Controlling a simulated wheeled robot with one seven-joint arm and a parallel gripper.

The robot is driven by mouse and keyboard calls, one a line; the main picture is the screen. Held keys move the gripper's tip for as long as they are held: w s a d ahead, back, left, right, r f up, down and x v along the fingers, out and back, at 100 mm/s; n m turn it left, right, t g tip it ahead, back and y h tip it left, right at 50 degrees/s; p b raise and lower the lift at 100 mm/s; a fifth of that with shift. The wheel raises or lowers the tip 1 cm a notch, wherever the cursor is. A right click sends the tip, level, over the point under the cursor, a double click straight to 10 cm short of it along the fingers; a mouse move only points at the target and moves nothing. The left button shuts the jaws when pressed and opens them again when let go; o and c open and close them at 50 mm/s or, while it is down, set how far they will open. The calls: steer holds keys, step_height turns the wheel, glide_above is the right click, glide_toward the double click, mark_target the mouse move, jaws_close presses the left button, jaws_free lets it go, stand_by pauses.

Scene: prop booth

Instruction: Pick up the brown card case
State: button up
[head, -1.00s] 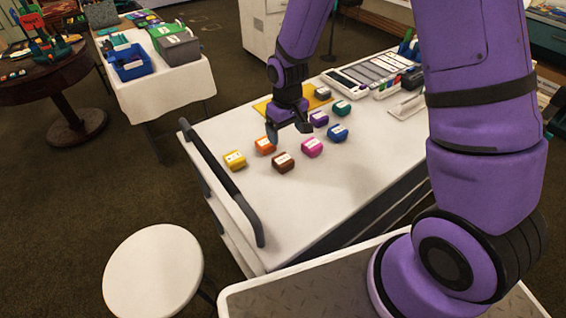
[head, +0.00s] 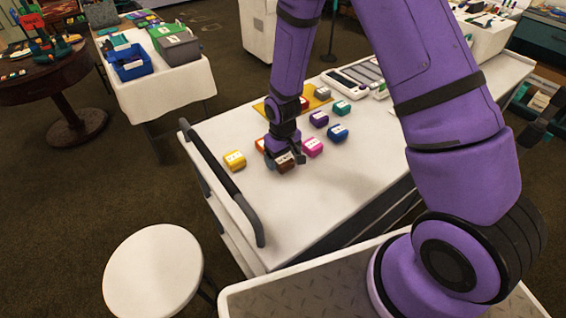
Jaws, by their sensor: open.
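The brown card case (head: 284,167) lies on the white cart top (head: 300,215), at the near side of a group of small coloured cases. My gripper (head: 284,163) is open and low over the brown case, with its fingers around or just beside it. The fingers and wrist hide part of the case, and I cannot tell whether they touch it.
A pink case (head: 313,147) sits close to the right of my gripper. A yellow case (head: 234,160) is to the left, and a blue case (head: 338,132) farther right. The cart's dark handle (head: 220,180) runs along the left edge.

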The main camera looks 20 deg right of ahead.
steer(key=shift+f, duration=0.85)
steer(key=c, duration=1)
steer(key=shift+r, duration=0.15)
